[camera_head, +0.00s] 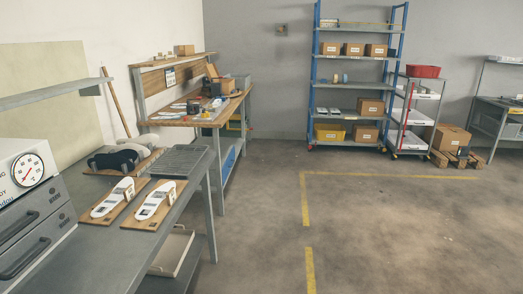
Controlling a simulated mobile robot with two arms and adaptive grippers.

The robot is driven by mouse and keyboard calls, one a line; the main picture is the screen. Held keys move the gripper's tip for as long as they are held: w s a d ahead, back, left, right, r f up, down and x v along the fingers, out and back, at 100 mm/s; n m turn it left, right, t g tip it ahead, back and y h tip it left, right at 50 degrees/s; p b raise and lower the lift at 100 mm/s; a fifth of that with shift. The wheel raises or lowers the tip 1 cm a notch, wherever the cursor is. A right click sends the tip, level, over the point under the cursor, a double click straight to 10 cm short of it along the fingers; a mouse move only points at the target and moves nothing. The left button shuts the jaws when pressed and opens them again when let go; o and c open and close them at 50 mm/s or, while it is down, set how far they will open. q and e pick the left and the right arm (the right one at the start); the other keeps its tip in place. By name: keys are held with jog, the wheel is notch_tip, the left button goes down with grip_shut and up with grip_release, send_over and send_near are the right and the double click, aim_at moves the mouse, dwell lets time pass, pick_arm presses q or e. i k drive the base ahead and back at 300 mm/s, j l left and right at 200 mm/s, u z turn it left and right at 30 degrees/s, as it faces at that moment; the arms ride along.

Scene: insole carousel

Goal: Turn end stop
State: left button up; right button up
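No gripper of mine shows in the head view. On the grey bench (97,240) at the left lie two wooden boards, the nearer board (136,222) and the board to its left (97,220), each with a white insole-shaped plate on it. A small upright block stands near the far end of each plate. These blocks may be end stops, but they are too small to tell. A dark ribbed tray (178,162) lies behind the boards. A dark rounded object (112,160) lies on another board at the back.
A white oven-like unit with a dial (28,170) and drawers stands at the left front. A wooden workbench (190,119) with clutter is behind. Blue shelving (350,85) and a trolley (410,115) stand at the back. The concrete floor (400,235) at right is clear.

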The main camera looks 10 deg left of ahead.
aim_at(205, 113)
jog(key=i, duration=3.5)
jog(key=i+l+u, duration=0.1)
jog(key=i+u, duration=0.3)
jog(key=i, duration=0.15)
jog(key=i+l+u, duration=0.4)
jog(key=i, duration=0.15)
jog(key=i+l+u, duration=0.8)
jog(key=i+l, duration=0.15)
jog(key=i+l+u, duration=0.4)
jog(key=l, duration=0.3)
jog(key=k+j, duration=0.05)
jog(key=k, duration=0.05)
